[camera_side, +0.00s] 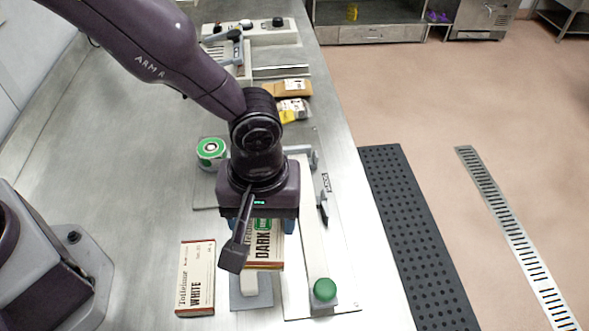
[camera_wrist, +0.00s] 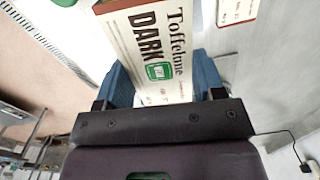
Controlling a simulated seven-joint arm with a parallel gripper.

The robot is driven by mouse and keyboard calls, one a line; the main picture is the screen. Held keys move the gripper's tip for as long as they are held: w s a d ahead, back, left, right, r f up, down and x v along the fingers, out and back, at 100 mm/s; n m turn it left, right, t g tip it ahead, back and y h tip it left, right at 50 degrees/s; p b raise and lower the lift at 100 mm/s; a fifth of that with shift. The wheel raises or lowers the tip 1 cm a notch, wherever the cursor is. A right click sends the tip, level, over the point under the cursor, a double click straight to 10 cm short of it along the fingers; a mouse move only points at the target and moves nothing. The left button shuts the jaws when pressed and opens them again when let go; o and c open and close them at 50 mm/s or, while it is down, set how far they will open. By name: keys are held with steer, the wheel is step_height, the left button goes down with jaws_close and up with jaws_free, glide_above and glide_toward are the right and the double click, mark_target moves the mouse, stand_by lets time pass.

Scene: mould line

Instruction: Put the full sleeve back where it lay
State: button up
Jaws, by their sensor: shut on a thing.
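A cream sleeve with a brown edge, marked "Toffelune DARK" (camera_side: 264,257), is in my gripper (camera_side: 257,226), partly hidden below it in the side view. In the wrist view the dark sleeve (camera_wrist: 143,36) stands between the two blue fingers of my gripper (camera_wrist: 162,80), which are shut on its sides. A green mark shows on its face. Another sleeve marked "Toffelune WHITE" (camera_side: 196,278) lies on the steel table to the left. Whether the dark sleeve touches anything beneath it I cannot tell.
A grey fixture (camera_side: 251,301) sits below the dark sleeve. A long pale bar with a green knob (camera_side: 325,290) runs to its right. A green-and-white roll (camera_side: 211,150) stands behind on the left. Small packets (camera_side: 292,107) lie farther back. The table (camera_side: 130,180) is clear at left.

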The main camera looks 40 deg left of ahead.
steer(key=s, duration=0.1)
steer(key=s+a+f, duration=0.1)
steer(key=s+n, duration=0.1)
steer(key=shift+a+f, duration=0.25)
steer(key=shift+a, duration=0.15)
steer(key=shift+s+a+f, duration=0.1)
steer(key=shift+f, duration=3.15)
steer(key=shift+f, duration=0.25)
steer(key=o, duration=0.9)
steer(key=shift+o, duration=0.2)
